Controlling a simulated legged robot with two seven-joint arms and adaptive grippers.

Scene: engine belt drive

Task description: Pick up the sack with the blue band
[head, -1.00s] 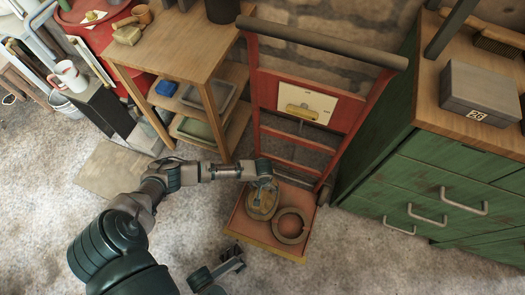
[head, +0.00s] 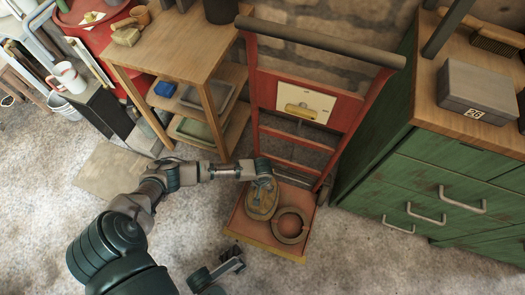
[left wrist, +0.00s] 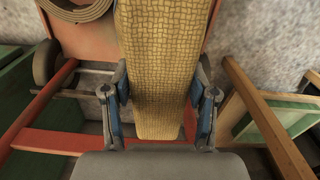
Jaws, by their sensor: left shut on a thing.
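A tan woven sack (head: 260,204) is at the left side of the red hand truck's toe plate (head: 272,246). In the left wrist view the sack (left wrist: 163,55) shows a yellow-brown weave and stands between the fingers. I cannot make out a blue band on it; the blue parts there belong to the fingers. My left gripper (head: 263,180) is shut on the sack at its far end, and it also shows in the left wrist view (left wrist: 158,112). I cannot tell whether the sack touches the plate. My right gripper (head: 232,259) shows small and dark at the bottom; its finger opening is unclear.
A coiled ring (head: 291,225) lies on the plate right of the sack. The hand truck's red frame (head: 353,115) rises behind. A wooden shelf table (head: 180,48) stands left, a green drawer cabinet (head: 430,180) right. Bare floor (head: 370,265) lies in front.

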